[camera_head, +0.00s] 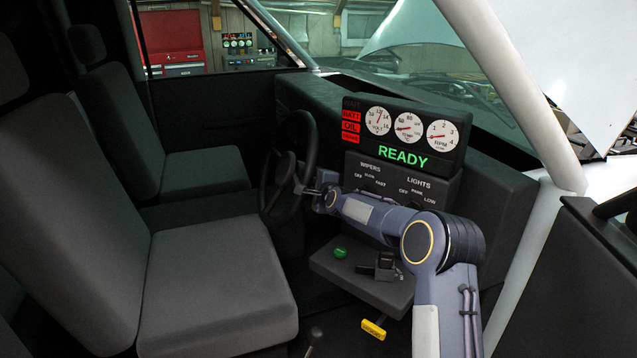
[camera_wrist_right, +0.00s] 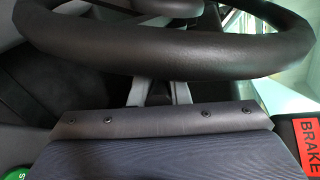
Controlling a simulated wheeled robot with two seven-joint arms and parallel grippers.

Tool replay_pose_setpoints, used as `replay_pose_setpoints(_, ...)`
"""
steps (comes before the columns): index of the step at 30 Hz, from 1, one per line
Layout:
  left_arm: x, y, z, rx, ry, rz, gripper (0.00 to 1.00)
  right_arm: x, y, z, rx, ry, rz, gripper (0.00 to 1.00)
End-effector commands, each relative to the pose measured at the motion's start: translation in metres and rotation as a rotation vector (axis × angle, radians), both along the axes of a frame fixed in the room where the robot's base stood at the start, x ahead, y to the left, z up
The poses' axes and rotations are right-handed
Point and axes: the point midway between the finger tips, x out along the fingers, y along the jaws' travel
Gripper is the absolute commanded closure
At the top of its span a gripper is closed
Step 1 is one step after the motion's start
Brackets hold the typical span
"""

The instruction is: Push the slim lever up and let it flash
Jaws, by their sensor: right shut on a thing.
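My right gripper (camera_head: 309,190) reaches in from the right to the right side of the black steering wheel (camera_head: 309,140). In the right wrist view the two grey fingers (camera_wrist_right: 158,94) extend beneath the wheel rim (camera_wrist_right: 180,52), with a narrow dark gap between them. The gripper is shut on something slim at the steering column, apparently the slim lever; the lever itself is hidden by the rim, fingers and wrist. The dash display (camera_head: 402,135) shows a green READY, three gauges and lit red lamps. My left gripper is not in view.
A panel with wiper and light switches (camera_head: 385,178) sits below the display, partly behind my right arm. A lower shelf (camera_head: 335,268) carries a green button (camera_head: 340,253) and a black lever block (camera_head: 385,266). A yellow handle (camera_head: 374,329) hangs below. Seats (camera_head: 215,275) fill the left.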

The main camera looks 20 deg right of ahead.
Motion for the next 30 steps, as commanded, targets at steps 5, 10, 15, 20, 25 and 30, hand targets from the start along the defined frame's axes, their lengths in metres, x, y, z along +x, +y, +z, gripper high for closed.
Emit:
replay_pose_setpoints(5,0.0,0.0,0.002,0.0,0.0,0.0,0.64,0.002,-0.002,0.005,0.003,-0.003,-0.004,1.0)
replay_pose_setpoints(10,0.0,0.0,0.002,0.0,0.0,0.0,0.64,0.002,-0.002,0.005,0.005,-0.005,-0.004,1.0)
replay_pose_setpoints(15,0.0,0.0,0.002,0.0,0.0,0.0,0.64,0.002,-0.001,0.004,0.004,-0.003,-0.002,0.63)
replay_pose_setpoints(20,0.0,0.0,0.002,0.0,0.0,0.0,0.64,0.002,0.0,0.003,0.005,0.0,-0.001,0.63)
replay_pose_setpoints(25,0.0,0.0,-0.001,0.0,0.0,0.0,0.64,-0.002,0.001,0.002,0.004,0.0,0.0,0.63)
replay_pose_setpoints(30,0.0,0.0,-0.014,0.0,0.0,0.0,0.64,-0.023,0.001,0.007,0.005,-0.002,-0.001,0.63)
